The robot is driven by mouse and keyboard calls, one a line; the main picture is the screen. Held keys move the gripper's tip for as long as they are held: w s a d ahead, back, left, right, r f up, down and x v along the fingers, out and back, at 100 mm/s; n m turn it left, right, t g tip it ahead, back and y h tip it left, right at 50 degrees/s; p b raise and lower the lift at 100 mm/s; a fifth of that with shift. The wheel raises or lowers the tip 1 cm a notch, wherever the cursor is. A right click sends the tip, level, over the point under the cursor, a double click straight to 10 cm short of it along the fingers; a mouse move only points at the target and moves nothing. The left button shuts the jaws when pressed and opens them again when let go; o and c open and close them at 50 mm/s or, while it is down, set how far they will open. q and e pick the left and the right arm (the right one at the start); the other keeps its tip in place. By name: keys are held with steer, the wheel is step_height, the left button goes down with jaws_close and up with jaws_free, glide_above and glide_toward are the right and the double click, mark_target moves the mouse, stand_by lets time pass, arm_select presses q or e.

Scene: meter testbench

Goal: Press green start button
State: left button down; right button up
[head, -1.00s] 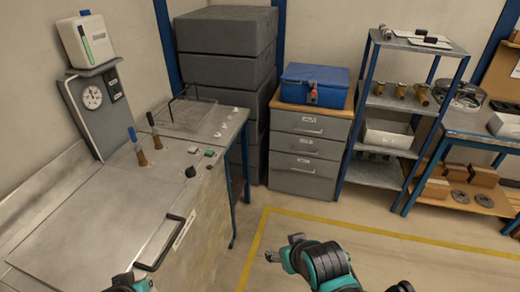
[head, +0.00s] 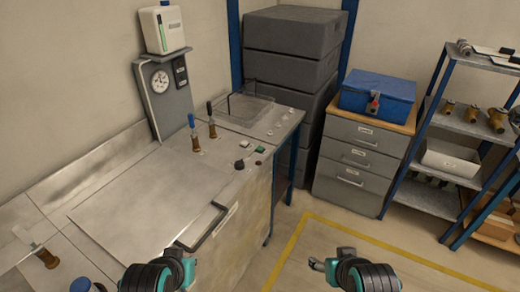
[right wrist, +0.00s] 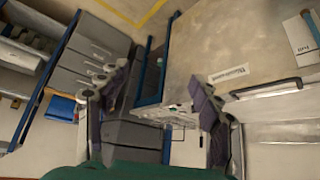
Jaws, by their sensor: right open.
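A black bar handle (head: 207,228) sticks out at the bench's front edge. A gauge panel (head: 163,90) rises at the back. Drawers with a blue toolbox (head: 377,95) stand right. Floor before them is clear.

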jaws_close()
stand_by(1.2)
